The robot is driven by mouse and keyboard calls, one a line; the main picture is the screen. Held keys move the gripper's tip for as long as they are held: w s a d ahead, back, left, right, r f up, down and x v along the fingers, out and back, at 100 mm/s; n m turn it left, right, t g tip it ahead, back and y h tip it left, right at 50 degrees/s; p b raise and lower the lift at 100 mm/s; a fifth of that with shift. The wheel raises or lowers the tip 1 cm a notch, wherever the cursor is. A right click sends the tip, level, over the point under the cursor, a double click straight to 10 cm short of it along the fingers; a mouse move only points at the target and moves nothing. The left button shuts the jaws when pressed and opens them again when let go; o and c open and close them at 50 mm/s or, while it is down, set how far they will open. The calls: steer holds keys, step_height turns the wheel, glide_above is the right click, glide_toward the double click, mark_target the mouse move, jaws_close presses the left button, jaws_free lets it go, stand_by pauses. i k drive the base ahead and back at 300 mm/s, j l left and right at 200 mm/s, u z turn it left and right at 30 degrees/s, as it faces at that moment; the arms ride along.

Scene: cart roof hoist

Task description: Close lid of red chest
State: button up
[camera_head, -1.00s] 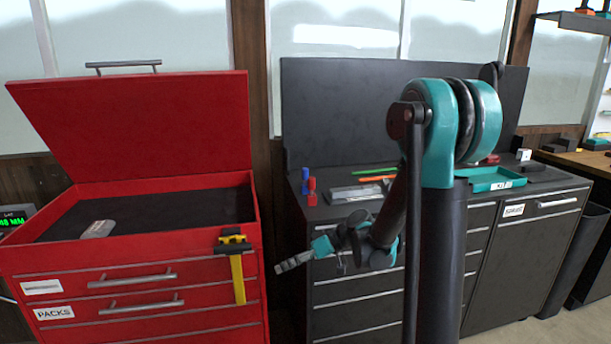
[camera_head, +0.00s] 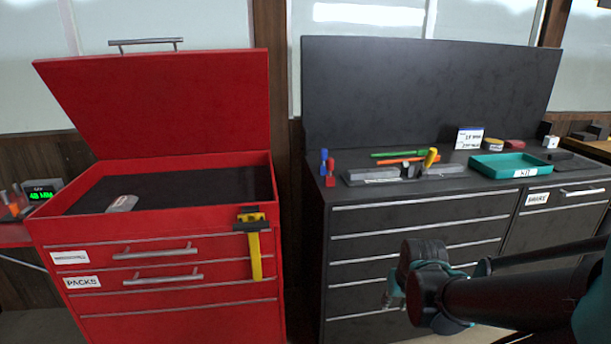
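The red chest (camera_head: 180,304) stands at the left with its top compartment open. Its red lid (camera_head: 165,105) is raised and tilted back, with a grey bar handle (camera_head: 146,44) on its top edge. A small grey object (camera_head: 122,203) lies on the dark floor of the compartment. My gripper (camera_head: 392,296) is low in front of the dark cabinet, right of the chest and well apart from the lid. It is small and partly hidden behind my wrist, so its finger opening cannot be made out.
A yellow tool (camera_head: 254,248) hangs on the chest's front right. The dark cabinet (camera_head: 345,245) bears red and blue items, a yellow-handled tool (camera_head: 430,158) and a teal tray (camera_head: 510,162). A dark panel (camera_head: 420,95) rises behind it. A gap separates chest and cabinet.

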mark_target(123, 105)
steer(key=u, duration=1.3)
steer(key=i+j, duration=0.1)
steer(key=j+z, duration=0.05)
steer(key=j, duration=0.05)
